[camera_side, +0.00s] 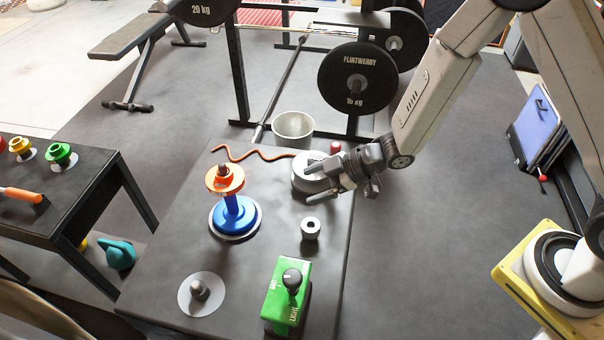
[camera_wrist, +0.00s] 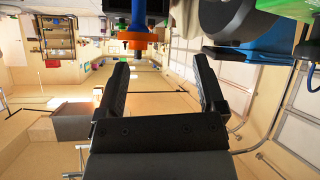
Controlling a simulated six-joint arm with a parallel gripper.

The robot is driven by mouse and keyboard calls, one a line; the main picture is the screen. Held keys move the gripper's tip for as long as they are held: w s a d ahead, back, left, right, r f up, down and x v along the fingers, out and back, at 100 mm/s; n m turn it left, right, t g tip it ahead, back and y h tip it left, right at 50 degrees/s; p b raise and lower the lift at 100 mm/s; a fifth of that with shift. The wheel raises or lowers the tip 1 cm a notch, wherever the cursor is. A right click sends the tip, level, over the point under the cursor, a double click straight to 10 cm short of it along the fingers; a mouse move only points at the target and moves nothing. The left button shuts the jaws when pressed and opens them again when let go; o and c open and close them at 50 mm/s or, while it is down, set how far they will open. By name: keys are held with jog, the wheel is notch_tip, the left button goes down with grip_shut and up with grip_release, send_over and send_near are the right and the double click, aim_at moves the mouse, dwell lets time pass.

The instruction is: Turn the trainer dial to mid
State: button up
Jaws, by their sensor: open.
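The trainer is a green box (camera_side: 286,305) at the front right of the black table in the side view. Its black dial (camera_side: 292,279) stands up on top. One printed label reads LIGHT; the other is too small to read surely, and I cannot tell which mark the dial points to. My gripper (camera_side: 312,184) is open, well behind the trainer and apart from it, beside a round silver-grey piece (camera_side: 301,184). In the wrist view, my two black fingers (camera_wrist: 162,66) are spread with nothing between them.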

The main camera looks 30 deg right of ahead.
jog(key=s+d+r+m+h, duration=0.1)
jog(key=d+r+m+h, duration=0.1)
jog(key=d, duration=0.4)
jog(key=s+d+r+m+h, duration=0.1)
jog(key=d+r+m+h, duration=0.2)
jog(key=d+m+h, duration=0.2)
jog(key=shift+d+r+m+h, duration=0.15)
jog(key=shift+d+m+h, duration=0.2)
jog(key=shift+d, duration=0.8)
jog(key=shift+s, duration=0.1)
jog(key=shift+a, duration=0.1)
